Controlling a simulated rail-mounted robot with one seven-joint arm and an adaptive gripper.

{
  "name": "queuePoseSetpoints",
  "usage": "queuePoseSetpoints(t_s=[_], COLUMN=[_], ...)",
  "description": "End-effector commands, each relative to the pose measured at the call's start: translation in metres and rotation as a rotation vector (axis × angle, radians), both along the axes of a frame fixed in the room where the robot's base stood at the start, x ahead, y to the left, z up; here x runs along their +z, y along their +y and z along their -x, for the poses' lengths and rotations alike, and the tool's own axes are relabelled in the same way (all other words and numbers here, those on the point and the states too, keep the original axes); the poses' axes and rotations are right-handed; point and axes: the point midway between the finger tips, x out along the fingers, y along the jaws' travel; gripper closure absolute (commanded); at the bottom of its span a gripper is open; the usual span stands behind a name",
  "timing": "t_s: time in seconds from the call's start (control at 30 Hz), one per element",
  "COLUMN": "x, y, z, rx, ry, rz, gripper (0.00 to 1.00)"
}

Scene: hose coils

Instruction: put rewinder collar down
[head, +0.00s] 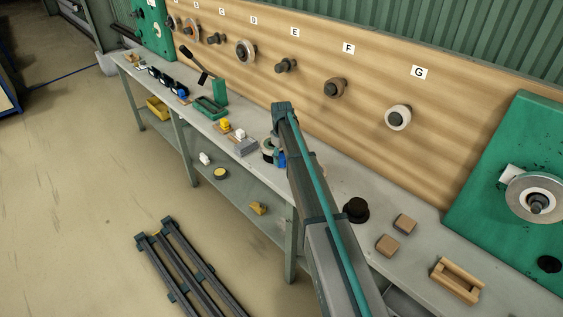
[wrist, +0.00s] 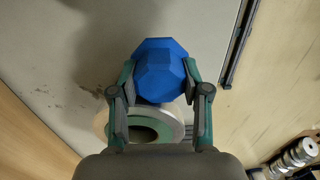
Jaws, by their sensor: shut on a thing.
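My gripper (wrist: 158,72) is shut on a blue faceted piece, which I take as the rewinder collar (wrist: 158,68); one finger is on each side of it. In the wrist view a white roll with a green inner ring (wrist: 174,128) shows behind and below the blue piece. I cannot tell whether they touch or whether the blue piece rests on the bench. In the head view a bit of blue (head: 281,160) shows at the left edge of my arm, beside the roll (head: 267,146). My arm hides the gripper there.
The long grey bench (head: 330,175) runs along a wooden board (head: 300,85) with lettered pegs, some bearing rings. Left of my arm are a grey block (head: 243,148) and a green tray (head: 211,107).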

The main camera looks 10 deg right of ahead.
Motion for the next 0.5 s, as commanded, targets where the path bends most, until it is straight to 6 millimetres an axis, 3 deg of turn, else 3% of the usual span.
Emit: queuePoseSetpoints(t_s=[0.23, 0.5], x=[-0.026, -0.030], y=[0.000, 0.000], z=[0.000, 0.000], rx=[0.000, 0.000], ry=[0.000, -0.001], rz=[0.000, -0.001], gripper=[1.00, 1.00])
